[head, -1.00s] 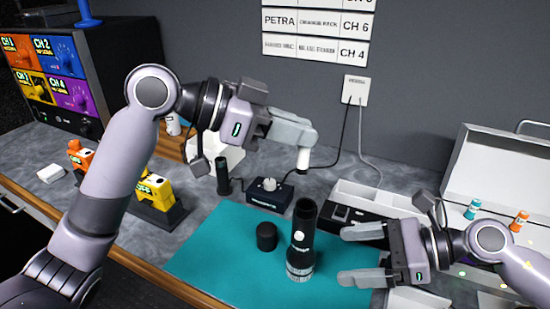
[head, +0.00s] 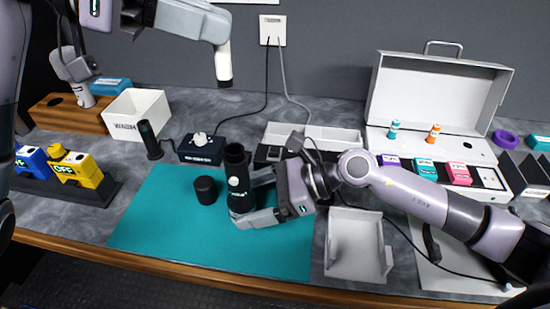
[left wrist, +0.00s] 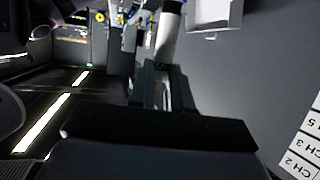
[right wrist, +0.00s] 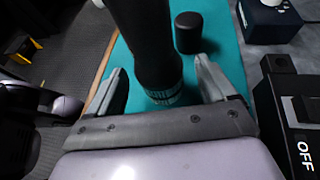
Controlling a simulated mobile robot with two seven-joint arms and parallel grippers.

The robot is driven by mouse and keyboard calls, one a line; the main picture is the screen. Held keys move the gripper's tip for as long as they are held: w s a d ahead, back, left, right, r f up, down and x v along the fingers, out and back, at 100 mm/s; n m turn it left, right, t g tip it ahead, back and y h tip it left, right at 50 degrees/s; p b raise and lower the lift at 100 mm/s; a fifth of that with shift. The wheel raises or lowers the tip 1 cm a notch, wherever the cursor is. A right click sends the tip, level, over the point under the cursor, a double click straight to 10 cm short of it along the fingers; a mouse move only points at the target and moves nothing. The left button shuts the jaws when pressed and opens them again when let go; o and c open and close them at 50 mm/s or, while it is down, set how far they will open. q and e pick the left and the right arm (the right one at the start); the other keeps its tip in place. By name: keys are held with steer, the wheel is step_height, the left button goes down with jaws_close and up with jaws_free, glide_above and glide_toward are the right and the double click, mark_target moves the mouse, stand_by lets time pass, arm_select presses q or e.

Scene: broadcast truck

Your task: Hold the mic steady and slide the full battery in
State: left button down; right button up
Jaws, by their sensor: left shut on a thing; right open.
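The black microphone (head: 238,180) stands upright on the teal mat (head: 150,222), its top end open. My right gripper (head: 262,198) is open, with its fingers on either side of the lower mic body. In the right wrist view the mic (right wrist: 148,45) rises between the two fingers (right wrist: 160,88), with gaps showing beside it. My left gripper (head: 215,35) is shut on a white battery (head: 223,62) with a dark lower end, held high above the table behind the mic. The battery (left wrist: 168,42) also shows in the left wrist view. A black cap (head: 205,190) stands left of the mic.
A charger box (head: 200,150), a dark upright stick (head: 150,140) and a white bin (head: 138,112) stand behind the mat. A white tray (head: 355,245) lies right of it, before an open case (head: 440,95). The mat's front left is clear.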

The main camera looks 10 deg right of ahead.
mark_target(232, 205)
steer(key=shift+x, duration=2.15)
steer(key=c, duration=1.3)
arm_select(q)
steer(key=shift+a+f, duration=0.1)
steer(key=shift+f, duration=1.7)
